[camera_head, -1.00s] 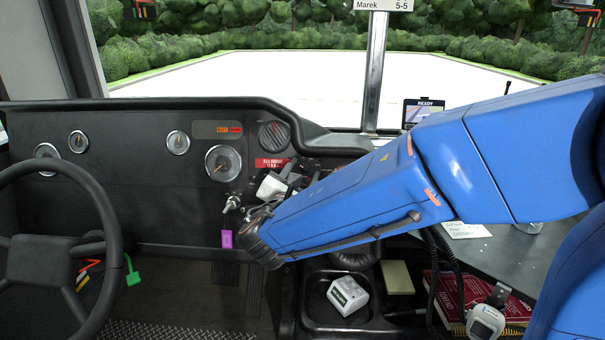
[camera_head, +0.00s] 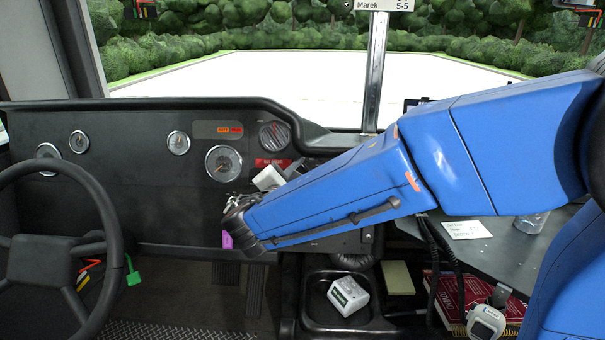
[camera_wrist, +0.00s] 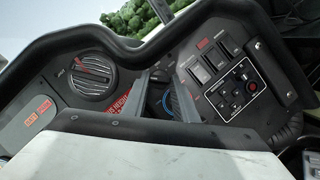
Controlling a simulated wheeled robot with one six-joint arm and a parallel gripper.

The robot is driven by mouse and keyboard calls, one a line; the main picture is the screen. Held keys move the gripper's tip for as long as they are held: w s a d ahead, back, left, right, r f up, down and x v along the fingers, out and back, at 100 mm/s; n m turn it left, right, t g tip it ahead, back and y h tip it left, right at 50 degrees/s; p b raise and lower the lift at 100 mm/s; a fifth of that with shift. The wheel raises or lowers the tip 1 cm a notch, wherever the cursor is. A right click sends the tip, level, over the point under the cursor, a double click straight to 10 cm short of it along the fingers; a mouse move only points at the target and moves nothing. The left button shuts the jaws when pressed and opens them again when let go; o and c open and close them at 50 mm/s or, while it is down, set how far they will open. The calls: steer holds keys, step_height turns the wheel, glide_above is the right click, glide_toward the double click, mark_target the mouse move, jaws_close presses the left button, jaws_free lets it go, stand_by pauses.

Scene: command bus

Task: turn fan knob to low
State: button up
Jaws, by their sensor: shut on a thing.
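My gripper (camera_head: 297,167) is at the dash, right of the large gauge and below the round slatted dial. Its fingers are shut on the fan knob, which is mostly hidden. In the wrist view, my gripper (camera_wrist: 168,95) shows as grey and dark fingers beyond a pale housing. A dark round part with a blue edge (camera_wrist: 160,103) lies by the fingers. The knob's pointer and its setting marks cannot be read. My blue forearm covers much of the dash around it in the head view.
A round slatted dial (camera_wrist: 92,76) is left of the fingers, and a switch panel with a red button (camera_wrist: 251,87) is right. A steering wheel (camera_head: 113,225) stands at the left. A white box (camera_head: 347,296) sits in a tray below my arm.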

steer(key=m+g, duration=0.1)
steer(key=m, duration=0.1)
steer(key=m+g, duration=0.1)
steer(key=m, duration=0.2)
steer(key=shift+a+r+m+h, duration=0.1)
steer(key=shift+r+m+h, duration=0.05)
steer(key=shift+m+h, duration=0.2)
stand_by(0.4)
steer(key=o, duration=1.1)
